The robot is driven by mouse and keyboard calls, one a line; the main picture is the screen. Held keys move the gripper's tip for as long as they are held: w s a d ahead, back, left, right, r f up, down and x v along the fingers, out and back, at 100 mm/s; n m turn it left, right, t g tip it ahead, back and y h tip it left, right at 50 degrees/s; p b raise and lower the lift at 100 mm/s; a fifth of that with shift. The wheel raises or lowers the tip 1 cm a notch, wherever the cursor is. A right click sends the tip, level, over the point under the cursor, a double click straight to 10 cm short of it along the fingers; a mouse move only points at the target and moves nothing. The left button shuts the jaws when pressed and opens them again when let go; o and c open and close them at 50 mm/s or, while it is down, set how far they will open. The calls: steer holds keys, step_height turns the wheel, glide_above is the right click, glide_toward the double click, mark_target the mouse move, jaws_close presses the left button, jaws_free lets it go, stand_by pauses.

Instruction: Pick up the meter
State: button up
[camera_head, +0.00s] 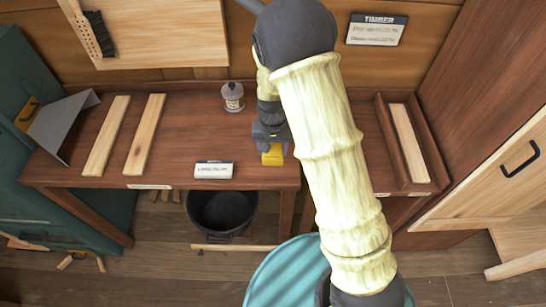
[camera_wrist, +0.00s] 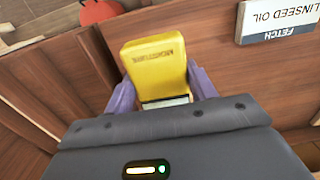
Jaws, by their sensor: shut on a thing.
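The meter (camera_wrist: 158,68) is a small yellow device with dark lettering, partly readable, and a pale panel at its near end. In the wrist view it sits between the two purple fingers of my gripper (camera_wrist: 163,92), which are shut on its sides. In the head view the meter (camera_head: 272,155) shows as a yellow block below my gripper (camera_head: 272,145), near the front edge of the wooden bench (camera_head: 200,120). I cannot tell whether it touches the bench top.
Two pale planks (camera_head: 145,135) lie at left. A tray (camera_head: 424,183) with a plank is at right. A black bucket (camera_head: 222,212) is below the bench.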

steer(key=shift+r, duration=1.3)
